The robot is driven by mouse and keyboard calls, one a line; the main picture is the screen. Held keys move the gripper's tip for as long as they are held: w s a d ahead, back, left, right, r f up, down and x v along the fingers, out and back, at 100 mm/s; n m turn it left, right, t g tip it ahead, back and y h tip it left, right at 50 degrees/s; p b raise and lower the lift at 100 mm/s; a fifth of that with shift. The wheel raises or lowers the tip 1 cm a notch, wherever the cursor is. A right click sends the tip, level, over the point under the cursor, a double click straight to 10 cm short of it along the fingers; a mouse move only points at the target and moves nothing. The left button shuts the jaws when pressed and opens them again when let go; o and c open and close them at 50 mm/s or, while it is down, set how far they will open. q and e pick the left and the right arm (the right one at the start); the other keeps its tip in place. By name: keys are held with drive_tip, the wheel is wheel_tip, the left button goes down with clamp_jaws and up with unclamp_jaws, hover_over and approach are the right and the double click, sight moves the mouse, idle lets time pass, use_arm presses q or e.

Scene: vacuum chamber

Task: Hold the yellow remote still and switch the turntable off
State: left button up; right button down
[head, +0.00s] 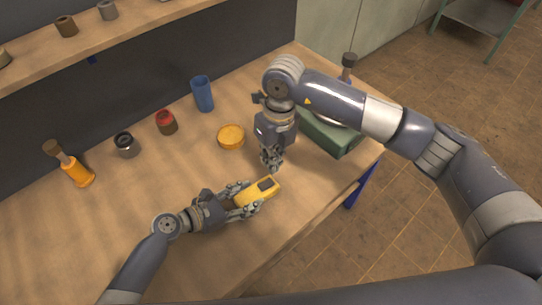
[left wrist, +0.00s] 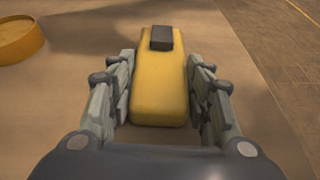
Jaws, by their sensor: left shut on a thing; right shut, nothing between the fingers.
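The yellow remote (head: 243,197) lies on the wooden workbench with a dark block or button on its far end; it also shows in the left wrist view (left wrist: 158,92). My left gripper (head: 246,199) is shut on the remote, one finger along each long side, as the left wrist view (left wrist: 160,98) shows. My right gripper (head: 271,163) is shut and empty, pointing down just above and behind the remote's dark end. Whether it touches the remote I cannot tell. A green box (head: 331,137), perhaps the turntable, stands at the right, partly hidden behind my right arm.
On the workbench (head: 120,215) stand a round yellow-orange disc (head: 231,137), a blue cup (head: 203,94), a red-topped jar (head: 166,122), a dark-rimmed jar (head: 126,145) and an orange-handled brush (head: 76,170). A shelf (head: 120,29) runs along the back. The bench's front left is bare.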

sight(266, 192)
drive_tip(key=f, duration=0.7)
drive_tip(key=a+f, duration=0.1)
drive_tip(key=f, duration=0.2)
drive_tip(key=shift+s+f, duration=0.15)
drive_tip(key=shift+s, duration=0.15)
drive_tip(key=shift+s+a+f, duration=0.1)
drive_tip(key=shift+a+f, duration=0.05)
drive_tip(key=shift+f, duration=0.15)
